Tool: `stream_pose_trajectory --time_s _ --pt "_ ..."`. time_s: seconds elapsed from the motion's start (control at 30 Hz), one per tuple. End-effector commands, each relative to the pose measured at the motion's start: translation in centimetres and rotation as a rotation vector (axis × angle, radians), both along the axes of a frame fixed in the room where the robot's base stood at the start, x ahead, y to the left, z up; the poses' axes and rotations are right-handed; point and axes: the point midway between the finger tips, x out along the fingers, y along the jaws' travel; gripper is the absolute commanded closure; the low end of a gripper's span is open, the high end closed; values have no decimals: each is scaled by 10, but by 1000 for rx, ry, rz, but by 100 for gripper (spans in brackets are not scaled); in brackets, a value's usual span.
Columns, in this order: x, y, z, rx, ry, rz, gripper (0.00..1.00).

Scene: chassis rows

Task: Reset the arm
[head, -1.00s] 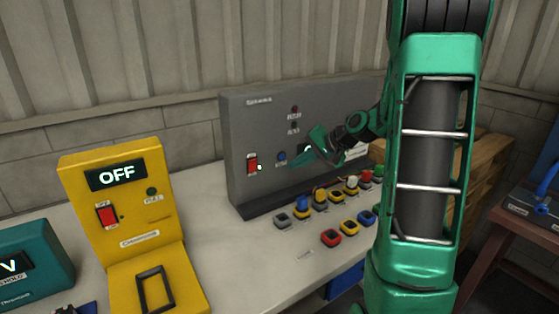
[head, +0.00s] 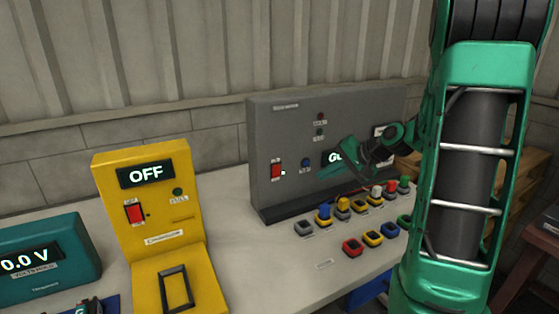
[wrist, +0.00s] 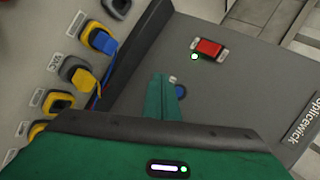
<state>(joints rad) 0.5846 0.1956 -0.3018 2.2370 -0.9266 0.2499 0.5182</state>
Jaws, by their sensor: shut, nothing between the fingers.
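My green arm stands at the right of the head view.
Several coloured connectors (head: 352,246) stand in rows on the bench (head: 240,262) before the panel. A yellow box (head: 150,232) reading OFF stands left. A teal meter (head: 62,243) reading 0.0 V is at far left. A wooden pallet is behind my arm.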

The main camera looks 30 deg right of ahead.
Motion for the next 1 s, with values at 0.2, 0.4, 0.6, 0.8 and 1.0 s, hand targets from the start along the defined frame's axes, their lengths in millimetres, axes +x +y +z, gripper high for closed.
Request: stream_pose_trajectory --time_s 0.2,0.4,0.6,0.8,1.0 --pt "-3 2 0 -10 8 7 100" --pt "-40 21 -4 -135 108 80 100" --pt "-115 40 -10 -307 286 184 100" --pt "-202 53 -11 -426 466 272 100" --pt "-282 61 -9 -483 616 329 100"
